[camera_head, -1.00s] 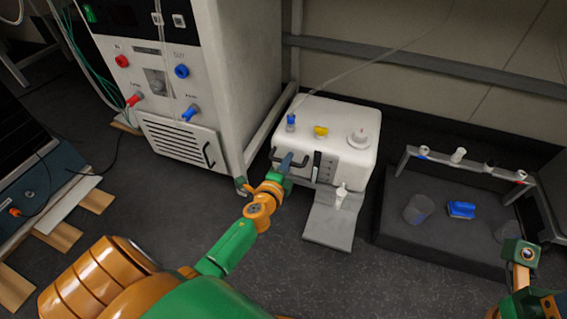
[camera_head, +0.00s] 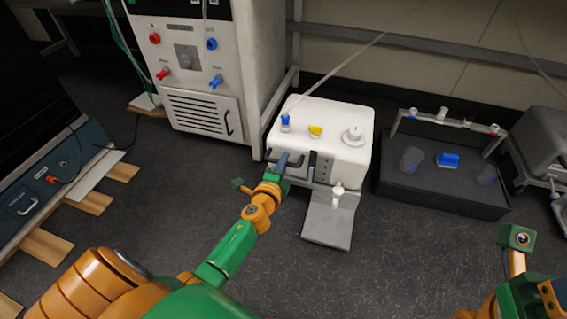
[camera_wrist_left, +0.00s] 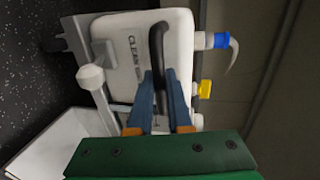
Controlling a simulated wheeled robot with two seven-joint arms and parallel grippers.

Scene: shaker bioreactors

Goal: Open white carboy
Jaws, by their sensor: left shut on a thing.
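The white carboy (camera_head: 300,112) stands on the floor at the middle of the head view. On its top are a blue cap (camera_head: 285,121) with a thin tube, a yellow cap (camera_head: 316,130) and a round white cap (camera_head: 354,135), all seated. A white spigot (camera_head: 337,190) sits on its front; it also shows in the left wrist view (camera_wrist_left: 91,78). My left gripper (camera_head: 282,160) is shut on the carboy's black handle (camera_wrist_left: 158,45), its blue fingers either side of it. Part of my right arm shows at lower right; its fingertips are not visible.
A grey plate (camera_head: 328,222) lies before the carboy. A white cabinet (camera_head: 200,75) with red and blue fittings stands left behind it. A dark tray (camera_head: 440,190) with a rack, cups and a blue item stands right.

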